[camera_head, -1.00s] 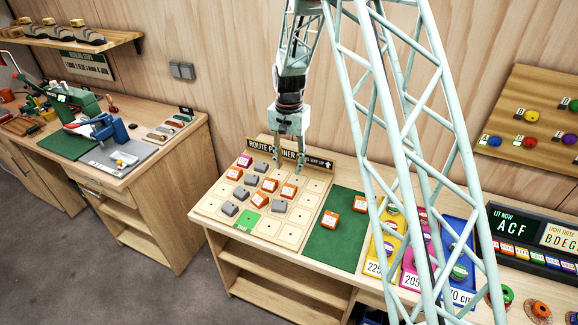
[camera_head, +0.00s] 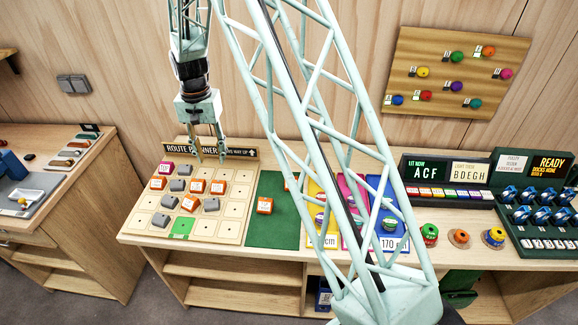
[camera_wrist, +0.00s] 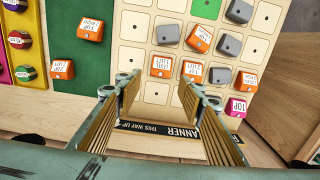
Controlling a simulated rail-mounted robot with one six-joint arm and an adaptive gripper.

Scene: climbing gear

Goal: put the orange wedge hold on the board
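The board is a pale wooden route planner (camera_head: 228,228) with rows of dotted squares, holding several orange and grey holds and one pink hold. Two orange holds lie on the green mat right of it: one in plain view (camera_head: 264,205), the other (camera_head: 291,182) partly behind my arm. Both also show in the wrist view, the nearer-board one (camera_wrist: 90,30) and another (camera_wrist: 62,69). Their labels are too small to tell which is the wedge. My gripper (camera_head: 210,158) is open and empty above the board's back edge; its spread fingers (camera_wrist: 160,88) have nothing between them.
A sign (camera_head: 215,151) stands along the board's back edge. Yellow, pink and blue panels (camera_head: 322,241) with round holds lie right of the green mat (camera_head: 275,232). Further right are a lit display (camera_head: 432,170) and several spools. The mat's front part is clear.

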